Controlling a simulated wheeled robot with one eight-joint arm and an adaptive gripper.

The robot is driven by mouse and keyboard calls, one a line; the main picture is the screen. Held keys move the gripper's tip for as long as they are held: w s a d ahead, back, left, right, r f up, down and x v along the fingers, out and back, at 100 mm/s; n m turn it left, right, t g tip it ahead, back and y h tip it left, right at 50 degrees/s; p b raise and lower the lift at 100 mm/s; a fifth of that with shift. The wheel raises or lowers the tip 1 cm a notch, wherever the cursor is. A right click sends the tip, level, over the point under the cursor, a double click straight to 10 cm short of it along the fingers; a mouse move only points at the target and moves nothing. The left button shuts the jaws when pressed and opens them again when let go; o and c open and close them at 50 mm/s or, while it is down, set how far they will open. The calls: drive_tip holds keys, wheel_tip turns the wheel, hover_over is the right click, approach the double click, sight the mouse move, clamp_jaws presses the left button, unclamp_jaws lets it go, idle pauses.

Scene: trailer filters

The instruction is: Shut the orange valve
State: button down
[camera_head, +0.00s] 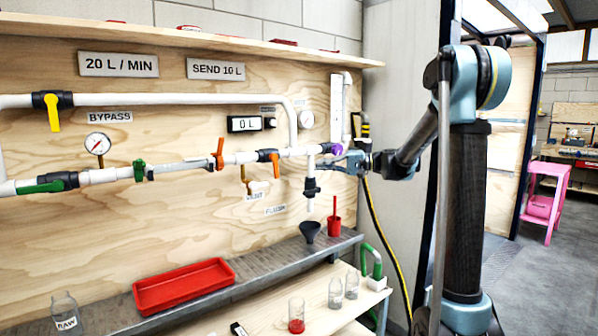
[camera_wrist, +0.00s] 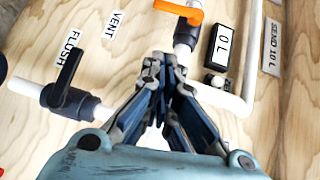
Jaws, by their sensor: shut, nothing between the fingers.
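An orange-handled valve (camera_head: 274,161) with a black body sits on the white pipe below the flow display, its handle running across the pipe and downward. An orange handle (camera_wrist: 179,11) shows at the top edge of the wrist view, partly cut off. A second orange piece (camera_head: 218,153) stands upright on the pipe farther left. My gripper (camera_head: 328,165) is shut and empty, to the right of the orange-handled valve and apart from it. In the wrist view its fingers (camera_wrist: 160,72) are together in front of the panel, below the orange handle.
A black-handled valve (camera_wrist: 68,70) by the FLUSH label is left of my fingers. A purple part (camera_head: 331,149) is close above my gripper. The 0 L display (camera_head: 244,124) and upper pipe are nearby.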

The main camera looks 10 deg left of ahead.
sight(276, 167)
drive_tip(key=s+a+f, duration=0.1)
drive_tip(key=s+a, duration=0.2)
drive_tip(key=a, duration=0.9)
drive_tip(key=shift+s+a+f, duration=0.15)
drive_tip(key=shift+s, duration=0.25)
drive_tip(key=shift+s+a+f, duration=0.4)
drive_tip(key=shift+s+a, duration=0.05)
drive_tip(key=shift+s, duration=0.15)
